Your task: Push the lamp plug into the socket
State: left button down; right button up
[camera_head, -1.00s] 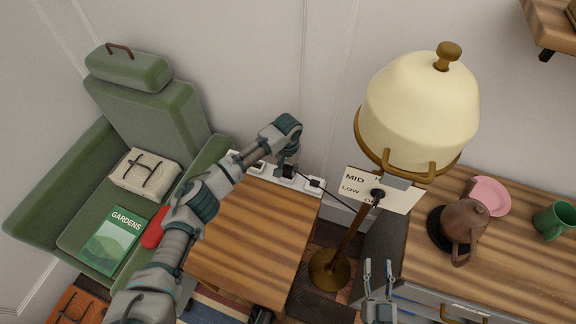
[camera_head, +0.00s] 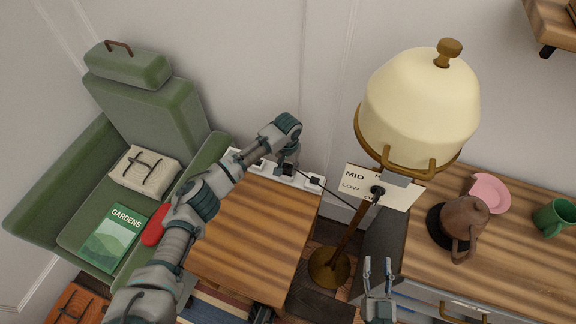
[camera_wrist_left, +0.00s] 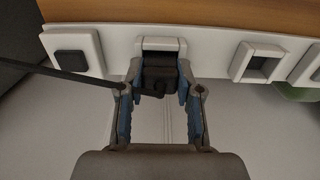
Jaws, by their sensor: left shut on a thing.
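The white socket strip (camera_head: 300,180) runs along the back edge of the small wooden table. In the left wrist view the strip (camera_wrist_left: 210,50) shows several square outlets. My left gripper (camera_wrist_left: 160,90) is shut on the black lamp plug (camera_wrist_left: 155,76), directly in front of one outlet. The plug's far end meets that outlet's frame; how deep it sits is hidden. In the head view my left gripper (camera_head: 287,168) is over the strip. A dark cord (camera_head: 338,198) runs toward the cream-shaded lamp (camera_head: 420,110). My right gripper (camera_head: 377,272) is open and empty near the cabinet.
An outlet right of the plug looks empty (camera_wrist_left: 262,62); a dark block (camera_wrist_left: 72,58) fills the left one. A green armchair (camera_head: 150,110) stands left. A dial card (camera_head: 400,190) hangs by the lamp. The right-hand cabinet top holds a brown teapot (camera_head: 463,218) and green mug (camera_head: 556,217).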

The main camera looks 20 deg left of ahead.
pick_arm(q)
jog(key=c, duration=0.7)
grip_release()
jog(key=shift+f, duration=0.1)
